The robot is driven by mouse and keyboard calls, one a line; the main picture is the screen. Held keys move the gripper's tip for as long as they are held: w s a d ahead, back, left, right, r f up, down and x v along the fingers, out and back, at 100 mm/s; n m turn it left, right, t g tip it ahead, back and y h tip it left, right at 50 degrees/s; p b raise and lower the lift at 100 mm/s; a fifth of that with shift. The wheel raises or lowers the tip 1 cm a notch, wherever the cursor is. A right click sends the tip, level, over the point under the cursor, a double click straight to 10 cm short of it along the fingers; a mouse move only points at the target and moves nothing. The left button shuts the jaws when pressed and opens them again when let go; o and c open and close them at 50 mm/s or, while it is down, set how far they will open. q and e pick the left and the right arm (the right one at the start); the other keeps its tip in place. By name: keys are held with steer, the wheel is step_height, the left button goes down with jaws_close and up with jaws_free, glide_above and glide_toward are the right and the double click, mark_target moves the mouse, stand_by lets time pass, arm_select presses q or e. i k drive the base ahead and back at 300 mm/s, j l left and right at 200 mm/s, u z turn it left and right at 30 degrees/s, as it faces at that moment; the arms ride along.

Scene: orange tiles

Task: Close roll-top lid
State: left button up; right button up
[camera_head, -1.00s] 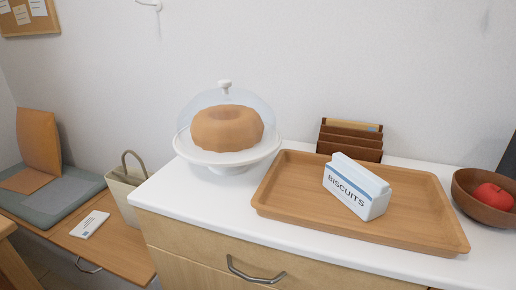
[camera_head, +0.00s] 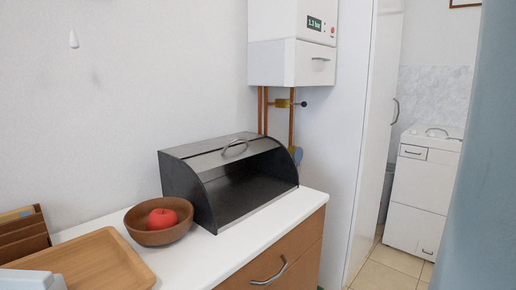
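A dark grey bread box (camera_head: 190,192) stands on the right end of the white counter in the head view. Its roll-top lid (camera_head: 214,148) is up, with a curved metal handle (camera_head: 235,147) near the top front. The front is open and the dark inside looks empty.
A wooden bowl (camera_head: 152,236) with a red apple (camera_head: 162,219) stands just left of the bread box. A wooden tray (camera_head: 110,257) lies at the lower left. The white counter (camera_head: 235,246) is clear in front of the box. A white boiler (camera_head: 292,45) hangs above, with copper pipes below.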

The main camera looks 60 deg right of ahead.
mark_target(201, 163)
steer(key=z, duration=1.65)
